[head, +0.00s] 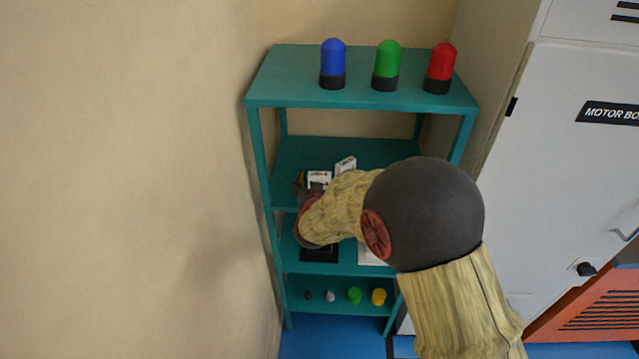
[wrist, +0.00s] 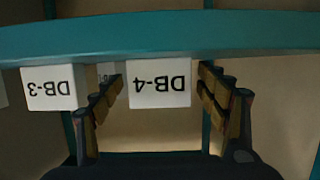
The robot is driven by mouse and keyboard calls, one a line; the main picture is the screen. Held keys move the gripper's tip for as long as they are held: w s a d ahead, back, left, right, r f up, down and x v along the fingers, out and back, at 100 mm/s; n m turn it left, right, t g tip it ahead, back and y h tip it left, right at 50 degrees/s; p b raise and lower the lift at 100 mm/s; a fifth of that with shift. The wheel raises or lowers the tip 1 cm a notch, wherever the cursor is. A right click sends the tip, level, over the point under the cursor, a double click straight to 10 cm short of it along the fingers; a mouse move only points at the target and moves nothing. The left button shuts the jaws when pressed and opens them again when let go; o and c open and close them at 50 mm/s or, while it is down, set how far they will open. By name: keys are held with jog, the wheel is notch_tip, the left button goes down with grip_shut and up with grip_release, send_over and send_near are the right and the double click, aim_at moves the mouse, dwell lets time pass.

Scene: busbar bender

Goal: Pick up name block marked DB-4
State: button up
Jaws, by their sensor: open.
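The white name block marked DB-4 (wrist: 158,86) shows upside down in the middle of the wrist view. My gripper (wrist: 163,80) is open, with one finger on each side of this block. A narrow gap shows at each side, and I cannot tell whether either finger touches it. In the head view, a white block (head: 319,178) stands on the teal shelf just beyond my wrist, its label too small to read surely. My arm hides most of my gripper there.
A DB-3 block (wrist: 50,88) stands to the left in the wrist view; another block is partly hidden behind the left finger. The teal shelf edge (wrist: 160,35) crosses above. Blue (head: 333,62), green (head: 386,64) and red (head: 440,67) lamps stand on the top shelf.

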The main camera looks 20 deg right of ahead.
jog(key=c, duration=1.1)
jog(key=shift+r, duration=0.1)
jog(key=shift+c, duration=0.7)
